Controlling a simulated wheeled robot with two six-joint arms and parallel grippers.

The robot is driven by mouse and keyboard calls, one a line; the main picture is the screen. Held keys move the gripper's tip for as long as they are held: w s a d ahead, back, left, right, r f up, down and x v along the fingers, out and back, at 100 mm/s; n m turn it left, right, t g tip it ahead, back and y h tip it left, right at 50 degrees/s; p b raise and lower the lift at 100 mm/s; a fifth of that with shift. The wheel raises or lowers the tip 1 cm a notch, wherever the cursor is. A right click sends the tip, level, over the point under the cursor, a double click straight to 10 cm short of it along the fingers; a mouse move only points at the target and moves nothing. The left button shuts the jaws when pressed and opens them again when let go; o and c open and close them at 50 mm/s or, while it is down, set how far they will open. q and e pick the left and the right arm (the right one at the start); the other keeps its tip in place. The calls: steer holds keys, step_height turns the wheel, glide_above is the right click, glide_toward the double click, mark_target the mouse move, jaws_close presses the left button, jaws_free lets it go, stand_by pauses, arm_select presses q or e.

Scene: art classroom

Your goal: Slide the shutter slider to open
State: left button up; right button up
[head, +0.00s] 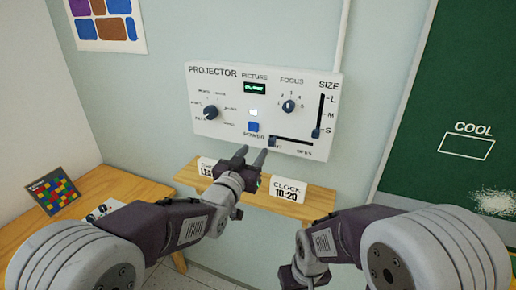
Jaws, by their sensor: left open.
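The shutter slider is a horizontal dark slot (295,142) low on the white projector panel (230,128). Its dark knob (275,141) sits at the left end of the slot. The word OPEN is printed below the right end; the label at the left end is partly hidden. My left gripper (252,154) is open and empty, fingers pointing up, at the panel's lower edge just left of and below the knob. I cannot tell whether a finger touches the knob. My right gripper (301,272) hangs low, and its fingers are not clear.
The panel also has a blue power button (253,127), a picture dial (211,112), a focus dial (289,106) and a vertical size slider (316,133). A wooden shelf (312,209) below holds a clock card (288,190). A green chalkboard (455,90) is at right.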

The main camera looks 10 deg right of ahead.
mark_target(271, 143)
arm_select(q)
steer(key=d, duration=0.1)
steer(key=w+d+p, duration=0.1)
steer(key=d, duration=0.1)
steer(key=shift+d+f, duration=0.1)
steer(key=p+x, duration=0.1)
steer(key=x, duration=0.2)
steer(key=p+x, duration=0.1)
steer(key=x, duration=0.2)
steer(key=shift+s+d+f, duration=0.1)
steer(key=shift+d+f, duration=0.05)
steer(key=shift+d, duration=0.2)
steer(key=shift+w, duration=0.25)
steer(key=shift+a, duration=0.1)
arm_select(e)
steer(key=r, duration=0.3)
steer(key=shift+s+d, duration=0.15)
steer(key=shift+d, duration=0.15)
arm_select(q)
jaws_close()
